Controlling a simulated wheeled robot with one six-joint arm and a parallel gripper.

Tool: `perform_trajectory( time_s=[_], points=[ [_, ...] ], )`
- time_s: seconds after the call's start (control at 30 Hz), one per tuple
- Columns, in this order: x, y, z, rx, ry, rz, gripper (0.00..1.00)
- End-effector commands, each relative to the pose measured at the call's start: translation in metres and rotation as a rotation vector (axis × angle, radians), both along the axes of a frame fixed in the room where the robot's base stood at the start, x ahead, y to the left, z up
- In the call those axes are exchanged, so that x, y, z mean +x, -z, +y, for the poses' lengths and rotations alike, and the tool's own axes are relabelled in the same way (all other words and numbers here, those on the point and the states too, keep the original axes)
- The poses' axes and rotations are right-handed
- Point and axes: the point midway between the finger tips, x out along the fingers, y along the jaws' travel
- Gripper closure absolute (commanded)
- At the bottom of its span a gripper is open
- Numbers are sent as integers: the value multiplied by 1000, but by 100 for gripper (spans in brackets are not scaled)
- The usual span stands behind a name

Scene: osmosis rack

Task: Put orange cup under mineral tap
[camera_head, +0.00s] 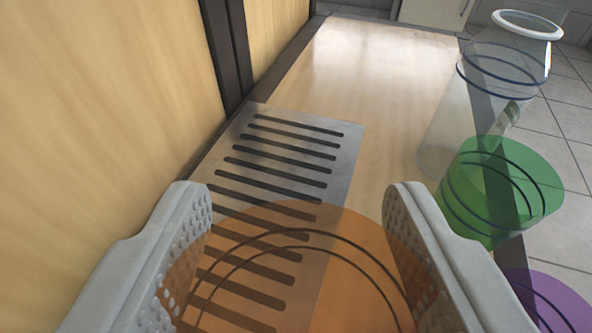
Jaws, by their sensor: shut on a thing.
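The orange cup (345,275) is translucent and fills the bottom middle of the view. My gripper (300,235) is shut on it, with one pale perforated finger on its left side and one on its right. The cup is in front of a grey metal drip grate (350,135) with dark slots, and the slots show through its wall. I cannot tell whether the cup touches the grate. The mineral tap is not in view.
A green cup (535,190) stands right of my gripper, with a purple cup (550,305) nearer at the bottom right. A wooden panel (110,110) rises at the left. The wooden shelf (375,60) beyond the grate is clear.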

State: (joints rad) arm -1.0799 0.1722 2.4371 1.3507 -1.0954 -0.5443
Motion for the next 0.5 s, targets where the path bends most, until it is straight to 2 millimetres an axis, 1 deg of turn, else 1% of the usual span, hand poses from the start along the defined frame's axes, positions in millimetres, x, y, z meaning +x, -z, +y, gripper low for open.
perform_trajectory(
  time_s=[0.03,0.1,0.17,0.27,0.37,0.5],
  points=[
    [0,7,0,-4,0,1,67],
    [0,12,0,-3,1,1,67],
    [1,15,0,-2,1,1,67],
    [8,17,-1,-1,2,0,67],
    [23,17,-2,1,4,1,67],
    [50,17,-4,0,4,1,67]
  ],
)
